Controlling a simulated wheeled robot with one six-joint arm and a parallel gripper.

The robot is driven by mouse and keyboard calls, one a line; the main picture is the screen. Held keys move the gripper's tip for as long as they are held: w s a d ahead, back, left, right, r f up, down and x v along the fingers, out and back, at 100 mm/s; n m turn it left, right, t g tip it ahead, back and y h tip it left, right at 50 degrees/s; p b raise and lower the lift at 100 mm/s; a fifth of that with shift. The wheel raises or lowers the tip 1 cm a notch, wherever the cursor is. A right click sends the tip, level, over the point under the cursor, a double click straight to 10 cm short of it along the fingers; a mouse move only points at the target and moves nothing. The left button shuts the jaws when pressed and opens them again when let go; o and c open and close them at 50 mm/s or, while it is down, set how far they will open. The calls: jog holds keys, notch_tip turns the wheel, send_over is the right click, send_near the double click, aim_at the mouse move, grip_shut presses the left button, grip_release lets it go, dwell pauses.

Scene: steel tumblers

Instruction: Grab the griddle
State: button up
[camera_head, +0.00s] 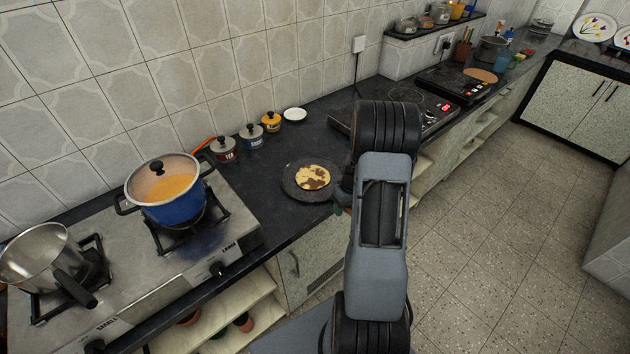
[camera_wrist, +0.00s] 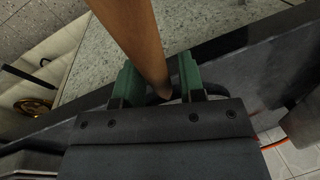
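The griddle (camera_head: 294,191) is a dark round flat pan on the black counter in the head view, with a browned flatbread (camera_head: 313,177) on it. My gripper (camera_head: 343,203) is at the griddle's right side near the counter's front edge, largely hidden by my arm. In the wrist view, a brown rod-like handle (camera_wrist: 141,40) runs down from the top between the two green fingers of my gripper (camera_wrist: 160,78). A narrow gap shows between the handle and the right finger, so the fingers look open around it. The head view hides the handle behind my arm.
A blue pot (camera_head: 172,204) and a steel saucepan (camera_head: 40,257) stand on the stove at left. Several lidded canisters, including a yellow one (camera_head: 270,122), and a white saucer (camera_head: 294,115) stand behind the griddle. A cooktop (camera_head: 425,105) lies at right. Floor in front is clear.

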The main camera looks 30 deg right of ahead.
grip_shut()
jog(key=shift+r, duration=0.1)
dwell(0.9)
